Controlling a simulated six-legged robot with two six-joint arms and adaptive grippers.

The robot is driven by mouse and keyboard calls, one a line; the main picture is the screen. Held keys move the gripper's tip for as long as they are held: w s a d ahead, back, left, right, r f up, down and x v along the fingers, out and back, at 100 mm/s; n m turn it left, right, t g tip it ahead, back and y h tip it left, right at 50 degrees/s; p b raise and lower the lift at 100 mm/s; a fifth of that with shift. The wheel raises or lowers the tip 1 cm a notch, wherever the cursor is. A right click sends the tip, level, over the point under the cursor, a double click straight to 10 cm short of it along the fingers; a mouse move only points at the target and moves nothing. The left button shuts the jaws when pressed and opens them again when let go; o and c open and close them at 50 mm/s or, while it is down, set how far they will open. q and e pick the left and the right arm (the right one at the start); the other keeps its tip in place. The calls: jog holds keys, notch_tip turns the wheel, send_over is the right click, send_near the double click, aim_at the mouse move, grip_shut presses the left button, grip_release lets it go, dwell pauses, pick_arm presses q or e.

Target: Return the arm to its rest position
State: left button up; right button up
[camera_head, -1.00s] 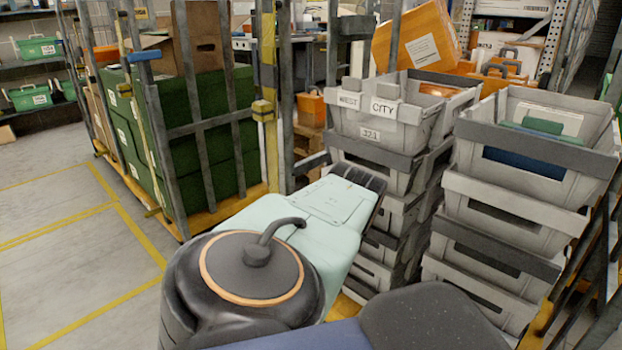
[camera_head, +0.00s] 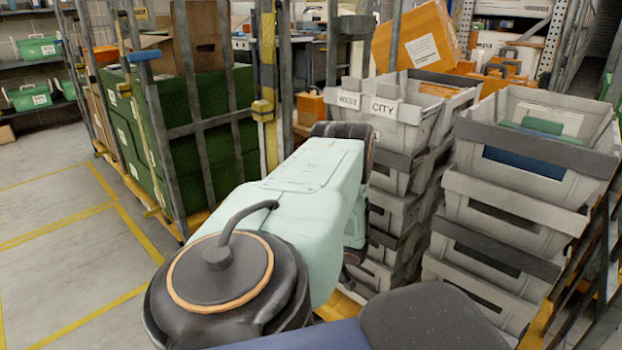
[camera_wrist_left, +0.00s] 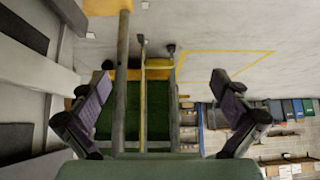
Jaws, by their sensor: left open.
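My left gripper (camera_wrist_left: 160,112) shows in the left wrist view with its two dark, purple-padded fingers spread wide apart. Nothing is between them within reach; green boxes in a cage trolley (camera_wrist_left: 118,108) show beyond the gap. In the head view my mint-green arm link reaches up from the bottom centre, past the left side of the grey crate stack. The gripper itself is hidden in that view. My right gripper is in neither view.
Stacked grey crates (camera_head: 388,115) stand right of my arm, with a second stack (camera_head: 480,225) further right. A cage trolley with green boxes (camera_head: 165,150) stands behind to the left. Open floor with yellow lines (camera_head: 60,240) lies at left.

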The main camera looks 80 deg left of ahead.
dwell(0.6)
pick_arm(q)
jog(key=x, duration=0.9)
jog(key=shift+a+f, duration=0.25)
jog(key=shift+a, duration=0.1)
dwell(0.5)
jog(key=shift+d, duration=0.1)
jog(key=shift+v, duration=4.85)
jog(key=shift+x, duration=6.05)
jog(key=w+d+r+t+h+p, duration=0.1)
jog(key=w+d+r+p, duration=0.1)
jog(key=w+d+p, duration=0.4)
jog(key=d+p, duration=0.1)
jog(key=d, duration=0.3)
jog(key=shift+w+d+r+p, duration=0.25)
jog(key=shift+w+r+p, duration=0.05)
